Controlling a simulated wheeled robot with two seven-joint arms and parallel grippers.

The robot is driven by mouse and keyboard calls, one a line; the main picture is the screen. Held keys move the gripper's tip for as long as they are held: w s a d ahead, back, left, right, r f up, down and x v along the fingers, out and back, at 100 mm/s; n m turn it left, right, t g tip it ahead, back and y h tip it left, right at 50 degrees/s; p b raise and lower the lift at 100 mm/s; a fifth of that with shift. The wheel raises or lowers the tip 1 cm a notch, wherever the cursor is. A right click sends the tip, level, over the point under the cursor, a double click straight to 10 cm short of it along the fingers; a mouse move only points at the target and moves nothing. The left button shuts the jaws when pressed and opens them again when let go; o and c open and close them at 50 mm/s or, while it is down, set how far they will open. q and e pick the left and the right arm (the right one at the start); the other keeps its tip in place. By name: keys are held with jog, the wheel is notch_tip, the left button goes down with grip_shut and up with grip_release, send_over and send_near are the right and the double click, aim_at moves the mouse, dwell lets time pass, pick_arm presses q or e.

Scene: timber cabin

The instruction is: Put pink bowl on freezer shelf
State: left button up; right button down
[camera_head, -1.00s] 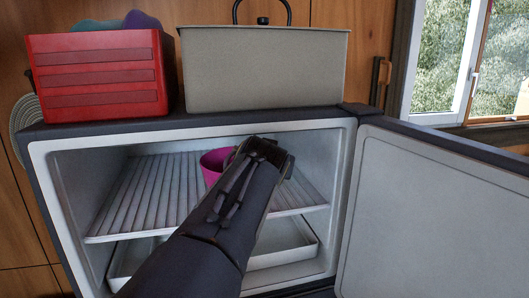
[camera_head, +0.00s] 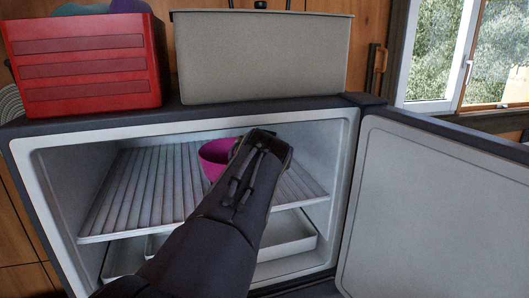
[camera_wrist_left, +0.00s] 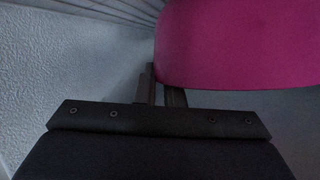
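The pink bowl (camera_head: 214,160) is inside the open freezer, over the ribbed shelf (camera_head: 150,190) towards its back. I cannot tell whether its base touches the shelf. My left arm reaches in from the front and covers the bowl's right side; its fingertips are hidden in the head view. In the left wrist view the bowl (camera_wrist_left: 240,45) fills the upper right. My left gripper (camera_wrist_left: 161,88) has its two narrow fingers close together at the bowl's edge, one on either side of the wall. My right gripper is not in view.
The freezer door (camera_head: 435,215) stands open to the right. A white tray (camera_head: 285,236) lies below the shelf. A red crate (camera_head: 85,65) and a beige box (camera_head: 262,60) stand on top of the freezer. The shelf's left part is bare.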

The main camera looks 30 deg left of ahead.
pick_arm(q)
jog(key=o, duration=0.3)
jog(key=shift+w, duration=0.1)
jog(key=s+d+r+b, duration=0.25)
jog(key=s+d, duration=0.55)
jog(key=s, duration=0.5)
jog(key=s+d+f+g+h, duration=0.2)
jog(key=s+f, duration=0.3)
jog(key=f, duration=0.5)
jog(key=s+d+f+m+g+h, duration=0.1)
jog(key=s+f+h, duration=0.4)
jog(key=f, duration=0.5)
jog(key=s+d+f+m+g+h+b, duration=0.1)
jog(key=s+d+f+g+h, duration=0.2)
jog(key=s+f, duration=0.3)
jog(key=shift+s+d+f+h, duration=0.15)
jog(key=shift+f+h, duration=0.1)
jog(key=shift+f, duration=0.8)
jog(key=shift+w+d+f+h, duration=0.1)
jog(key=shift+f+h, duration=0.15)
jog(key=shift+f, duration=0.75)
